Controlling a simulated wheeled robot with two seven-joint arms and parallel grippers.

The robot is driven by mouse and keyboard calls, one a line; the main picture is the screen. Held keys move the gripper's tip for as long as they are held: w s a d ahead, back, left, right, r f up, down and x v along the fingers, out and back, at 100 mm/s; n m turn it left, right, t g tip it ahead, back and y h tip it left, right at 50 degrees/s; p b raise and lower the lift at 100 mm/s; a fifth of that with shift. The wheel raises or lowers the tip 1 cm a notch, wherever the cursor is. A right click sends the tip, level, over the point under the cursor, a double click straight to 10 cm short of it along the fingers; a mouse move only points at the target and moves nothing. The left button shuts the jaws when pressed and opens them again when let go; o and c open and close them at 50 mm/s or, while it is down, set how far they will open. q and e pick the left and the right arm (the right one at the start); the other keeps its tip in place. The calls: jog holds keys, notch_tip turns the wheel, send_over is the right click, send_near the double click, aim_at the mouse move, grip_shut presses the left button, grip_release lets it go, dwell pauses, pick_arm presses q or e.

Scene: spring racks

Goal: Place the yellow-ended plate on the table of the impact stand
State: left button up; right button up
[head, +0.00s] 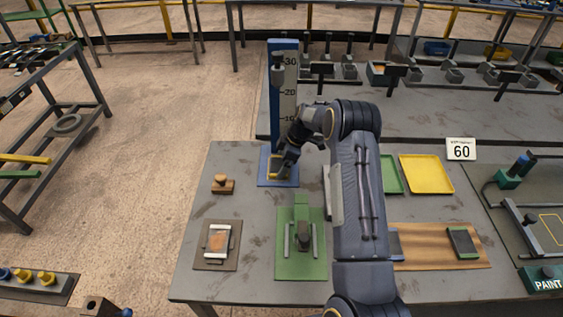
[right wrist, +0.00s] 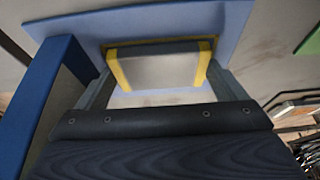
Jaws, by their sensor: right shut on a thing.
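The impact stand (head: 285,62) is a blue upright with a numbered scale at the back edge of the table. Its low blue base (head: 265,181) also fills the top of the right wrist view (right wrist: 231,35). My right gripper (head: 279,170) is low over this base, in front of the upright. In the right wrist view its fingers close on the two sides of a pale plate with yellow ends (right wrist: 158,71). The plate is over the base; whether it touches cannot be told. In the head view the gripper mostly hides it. My left gripper is not in view.
A wooden block with a knob (head: 222,186) and a grey-brown fixture (head: 216,262) are at left. A green fixture (head: 313,264) stands in front. A yellow tray (head: 427,174) and green tray (head: 391,174) lie right of my arm. Bare tabletop (head: 245,160) shows left of the stand.

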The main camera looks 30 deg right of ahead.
jog(key=o, duration=1.3)
jog(key=shift+a, duration=0.1)
jog(key=shift+c, duration=0.2)
